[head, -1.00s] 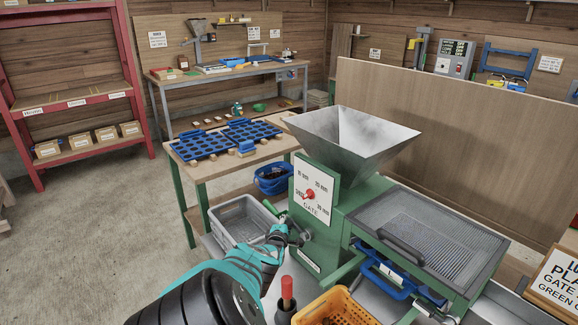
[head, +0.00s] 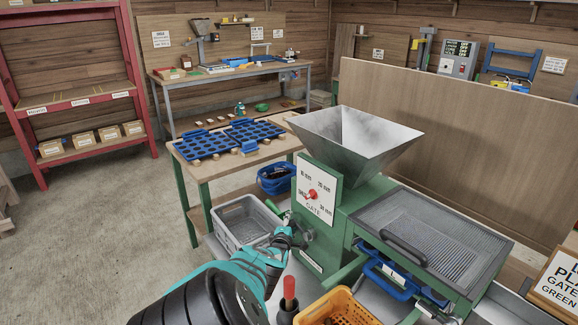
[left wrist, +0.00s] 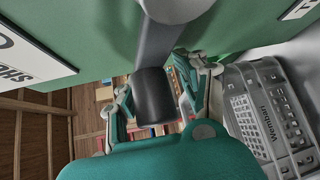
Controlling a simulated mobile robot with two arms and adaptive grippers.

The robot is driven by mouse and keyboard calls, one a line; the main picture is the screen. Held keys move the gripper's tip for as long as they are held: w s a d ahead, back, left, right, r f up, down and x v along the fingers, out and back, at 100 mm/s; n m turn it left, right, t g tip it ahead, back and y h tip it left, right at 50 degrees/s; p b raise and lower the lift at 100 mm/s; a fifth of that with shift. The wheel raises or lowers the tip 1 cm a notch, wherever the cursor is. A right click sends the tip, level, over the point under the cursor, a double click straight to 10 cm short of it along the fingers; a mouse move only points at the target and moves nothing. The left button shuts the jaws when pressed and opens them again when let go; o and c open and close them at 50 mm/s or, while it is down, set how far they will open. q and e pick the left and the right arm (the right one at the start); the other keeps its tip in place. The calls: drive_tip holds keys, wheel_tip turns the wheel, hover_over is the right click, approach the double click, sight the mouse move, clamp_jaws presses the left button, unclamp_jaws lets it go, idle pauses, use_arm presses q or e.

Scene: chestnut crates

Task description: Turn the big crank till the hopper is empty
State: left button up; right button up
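The hopper (head: 365,150) is a grey metal funnel on the green machine (head: 345,215). Its visible inner walls are bare; its bottom is hidden. My left gripper (head: 286,236) is at the machine's left side, beside the crank hub (head: 307,235). In the left wrist view the crank's grey arm (left wrist: 160,45) ends in a black grip (left wrist: 155,95). The grip lies between the parted fingers of my left gripper (left wrist: 160,100), with background showing beside it. I see no firm contact. The gate dial (head: 318,190) has a red knob. My right gripper is not in view.
A grey crate (head: 226,240) stands left of the machine and also shows in the left wrist view (left wrist: 240,115). An orange basket (head: 318,308) and a red-handled tool (head: 289,288) are close in front. A sieve deck (head: 440,240) extends right. The floor at left is clear.

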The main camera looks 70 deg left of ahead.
use_arm(q)
drive_tip(key=shift+o, duration=0.6)
drive_tip(key=shift+a, duration=0.1)
drive_tip(key=shift+s+a+r, duration=0.1)
drive_tip(key=shift+s, duration=0.1)
